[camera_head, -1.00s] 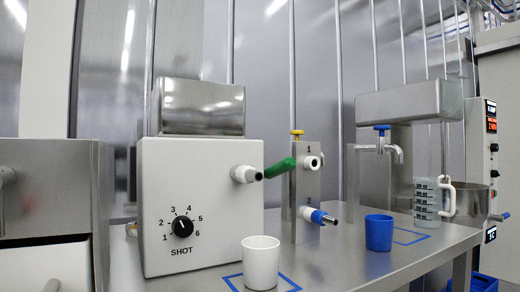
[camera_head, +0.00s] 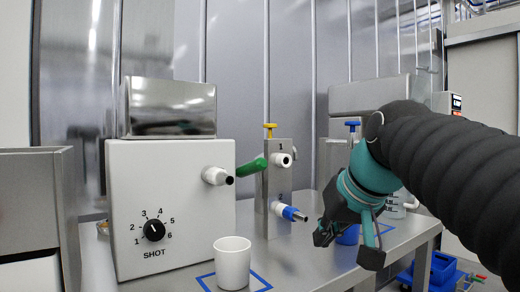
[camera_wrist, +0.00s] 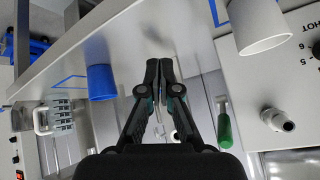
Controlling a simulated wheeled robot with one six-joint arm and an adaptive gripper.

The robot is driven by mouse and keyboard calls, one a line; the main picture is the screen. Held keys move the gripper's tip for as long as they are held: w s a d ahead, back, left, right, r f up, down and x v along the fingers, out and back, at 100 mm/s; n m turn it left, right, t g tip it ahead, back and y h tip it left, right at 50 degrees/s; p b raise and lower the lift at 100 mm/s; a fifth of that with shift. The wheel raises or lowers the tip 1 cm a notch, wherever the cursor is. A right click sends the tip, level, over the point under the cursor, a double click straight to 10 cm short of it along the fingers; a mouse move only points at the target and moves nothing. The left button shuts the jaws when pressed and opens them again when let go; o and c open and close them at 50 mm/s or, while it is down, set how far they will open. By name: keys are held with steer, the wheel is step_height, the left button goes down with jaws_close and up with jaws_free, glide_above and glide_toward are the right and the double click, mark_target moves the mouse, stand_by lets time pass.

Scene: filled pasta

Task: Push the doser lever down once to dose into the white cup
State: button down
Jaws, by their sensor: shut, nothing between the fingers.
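The doser is a white box (camera_head: 165,205) with a SHOT dial and a white nozzle (camera_head: 216,176). Its green lever (camera_head: 250,167) sticks out to the right, tilted slightly up; it also shows in the wrist view (camera_wrist: 225,127). The white cup (camera_head: 232,264) stands upright on the table below and in front of the nozzle, within a blue outline; it shows at the upper right of the wrist view (camera_wrist: 258,24). My gripper (camera_head: 346,246) is shut and empty, to the right of the cup and lever, apart from both. Its fingertips (camera_wrist: 159,66) meet in the wrist view.
A blue cup (camera_wrist: 101,82) and a measuring jug (camera_wrist: 62,116) are further along the table (camera_head: 300,263). My arm hides part of the right side.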

steer(key=w+a+r+n+y, duration=0.2)
steer(key=w+a+r, duration=0.1)
steer(key=r, duration=0.8)
steer(key=w+a+r+n+t+y, duration=0.1)
steer(key=w+r, duration=0.3)
steer(key=r, duration=0.7)
steer(key=shift+a+r+n+t+y, duration=0.3)
steer(key=shift+a+n+y, duration=0.35)
steer(key=shift+a, duration=0.25)
steer(key=shift+s, duration=0.1)
steer(key=x, duration=1)
steer(key=shift+a+f, duration=0.1)
steer(key=shift+a, duration=0.05)
steer(key=shift+s+f+b, duration=0.1)
steer(key=shift+f+b, duration=0.2)
steer(key=shift+f, duration=0.25)
steer(key=shift+s+f, duration=0.25)
steer(key=shift+s+f+b, duration=0.2)
steer(key=shift+f+b, duration=0.15)
steer(key=shift+f, duration=0.15)
steer(key=shift+s+f+b, duration=0.15)
steer(key=shift+f+b, duration=0.15)
steer(key=shift+f, duration=0.2)
